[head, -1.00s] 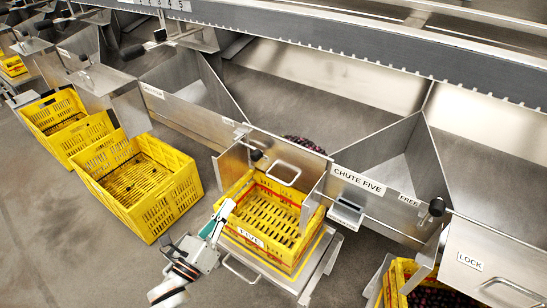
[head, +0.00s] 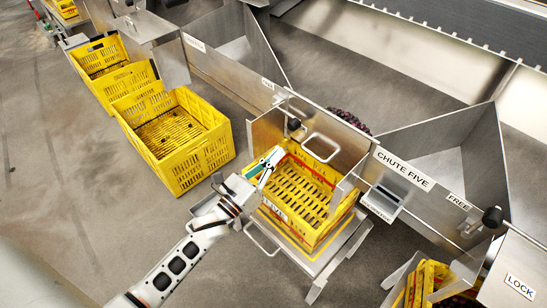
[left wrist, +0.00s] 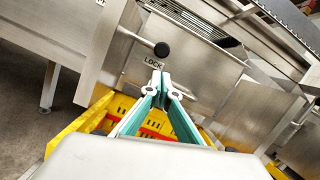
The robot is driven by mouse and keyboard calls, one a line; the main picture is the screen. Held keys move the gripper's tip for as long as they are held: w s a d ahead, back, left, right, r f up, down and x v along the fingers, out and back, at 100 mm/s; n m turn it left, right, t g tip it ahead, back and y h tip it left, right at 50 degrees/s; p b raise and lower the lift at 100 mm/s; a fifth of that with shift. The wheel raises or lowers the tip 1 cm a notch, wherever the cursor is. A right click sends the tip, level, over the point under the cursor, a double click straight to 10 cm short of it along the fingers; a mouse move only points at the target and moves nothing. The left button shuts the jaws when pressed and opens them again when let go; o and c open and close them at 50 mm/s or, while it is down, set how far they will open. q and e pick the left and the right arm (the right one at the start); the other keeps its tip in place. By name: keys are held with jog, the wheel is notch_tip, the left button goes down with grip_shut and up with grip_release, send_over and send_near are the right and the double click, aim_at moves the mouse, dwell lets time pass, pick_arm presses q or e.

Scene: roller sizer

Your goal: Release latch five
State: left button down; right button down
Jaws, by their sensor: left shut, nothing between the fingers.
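Latch five shows as a black round knob (head: 294,124) at the left edge of the steel gate (head: 345,140) beside the CHUTE FIVE sign (head: 403,169). In the left wrist view the knob (left wrist: 162,49) stands just above a LOCK label (left wrist: 153,62). My left gripper (head: 274,159) is shut and empty, over the left rim of the yellow crate under the chute, below and left of the knob. In the left wrist view its teal fingers (left wrist: 160,82) meet below the LOCK label and appear apart from the knob. My right gripper is out of view.
The yellow crate (head: 323,228) sits on a steel stand (head: 275,243) below the gate. Other yellow crates (head: 190,166) stand on the floor at left. A FREE label (head: 458,202) and another knob (head: 492,216) are at right. The grey floor (head: 65,190) at left is clear.

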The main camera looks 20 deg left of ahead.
pick_arm(q)
jog(key=x, duration=0.6)
jog(key=shift+w, duration=0.25)
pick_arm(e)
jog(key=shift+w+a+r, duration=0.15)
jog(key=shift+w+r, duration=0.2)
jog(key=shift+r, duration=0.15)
pick_arm(q)
jog(key=shift+d, duration=0.1)
